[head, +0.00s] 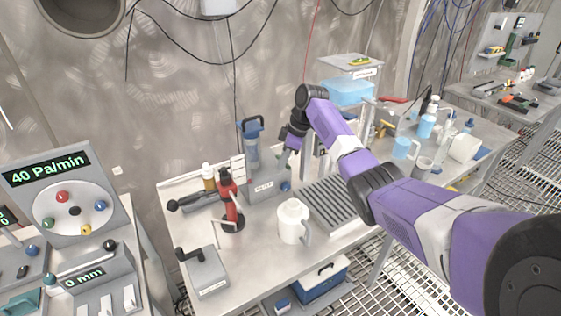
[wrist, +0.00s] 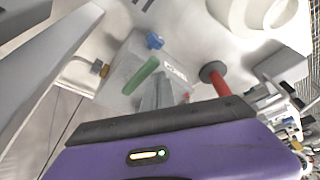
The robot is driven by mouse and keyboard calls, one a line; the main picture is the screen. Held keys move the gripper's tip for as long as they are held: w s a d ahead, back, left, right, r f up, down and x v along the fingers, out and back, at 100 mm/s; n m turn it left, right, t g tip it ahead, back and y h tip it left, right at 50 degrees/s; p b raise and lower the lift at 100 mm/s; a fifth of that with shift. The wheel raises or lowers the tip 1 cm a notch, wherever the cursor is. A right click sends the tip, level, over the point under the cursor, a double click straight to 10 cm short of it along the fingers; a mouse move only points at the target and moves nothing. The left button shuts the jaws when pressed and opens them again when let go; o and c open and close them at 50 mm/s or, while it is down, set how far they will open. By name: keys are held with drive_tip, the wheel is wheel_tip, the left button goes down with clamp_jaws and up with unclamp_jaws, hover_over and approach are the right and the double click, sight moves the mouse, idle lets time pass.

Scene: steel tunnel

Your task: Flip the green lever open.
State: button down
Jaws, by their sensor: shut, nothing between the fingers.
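The green lever (wrist: 142,75) is a short green bar on a grey box (wrist: 125,68) in the wrist view. The box has a blue knob (wrist: 154,41) and a white label. In the head view the labelled box (head: 264,187) stands toward the back of the steel table, and I cannot make out the lever there. My gripper (head: 289,147) is above the box's right part, pointing down. In the wrist view its grey fingers (wrist: 163,88) are together and empty, close beside the lever. I cannot tell whether they touch it.
A red-handled tool (head: 228,195) stands left of the box. A white jug (head: 293,221) is in front of it and a ribbed grey tray (head: 340,204) to its right. Some bare table (head: 262,245) lies in front.

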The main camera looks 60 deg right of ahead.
drive_tip(key=shift+s+d, duration=0.25)
drive_tip(key=shift+s, duration=0.1)
idle(0.3)
